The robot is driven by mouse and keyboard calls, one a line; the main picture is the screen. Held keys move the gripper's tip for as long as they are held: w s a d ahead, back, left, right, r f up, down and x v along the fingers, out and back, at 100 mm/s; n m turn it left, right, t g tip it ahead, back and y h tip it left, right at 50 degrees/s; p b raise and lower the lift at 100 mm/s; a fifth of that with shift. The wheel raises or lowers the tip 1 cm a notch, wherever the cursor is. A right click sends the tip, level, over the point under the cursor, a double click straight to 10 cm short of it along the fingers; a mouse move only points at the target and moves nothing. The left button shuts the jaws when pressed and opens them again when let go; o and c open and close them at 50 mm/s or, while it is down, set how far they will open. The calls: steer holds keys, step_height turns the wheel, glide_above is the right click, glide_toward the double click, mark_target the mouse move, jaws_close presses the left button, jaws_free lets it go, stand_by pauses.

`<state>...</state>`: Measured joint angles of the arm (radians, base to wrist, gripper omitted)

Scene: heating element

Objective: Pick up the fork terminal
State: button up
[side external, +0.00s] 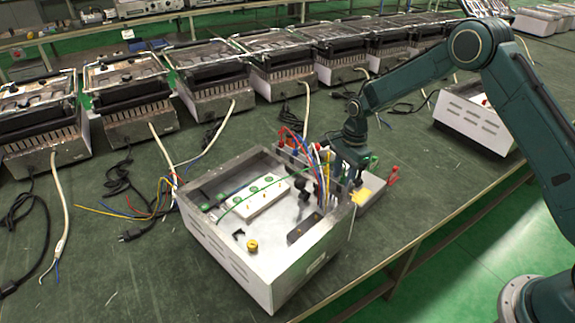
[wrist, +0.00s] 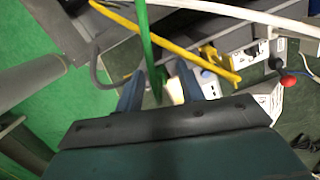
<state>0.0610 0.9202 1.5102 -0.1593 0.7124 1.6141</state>
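My gripper (side external: 352,172) points down at the right rear edge of the open metal box (side external: 225,247). In the wrist view its two blue fingers (wrist: 160,88) stand apart. A green wire (wrist: 148,50) runs down into the gap between them, and a small pale piece (wrist: 175,90) shows near the right finger. I cannot tell whether either touches a finger. A yellow wire (wrist: 208,60) crosses just beyond the fingertips. I cannot make out the fork terminal for certain; it is too small or hidden by the gripper.
A white block with green-ringed holes (side external: 257,197) and a yellow knob (side external: 252,246) are in the box. Red, blue and white wires (side external: 293,140) rise at its back edge. Red-tipped parts (side external: 393,173) stand right of my gripper. Several grill units (side external: 130,95) line the back.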

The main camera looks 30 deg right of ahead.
stand_by(0.4)
jaws_close()
steer(key=shift+r, duration=0.1)
step_height(320, 180, up, 20)
stand_by(0.9)
stand_by(0.4)
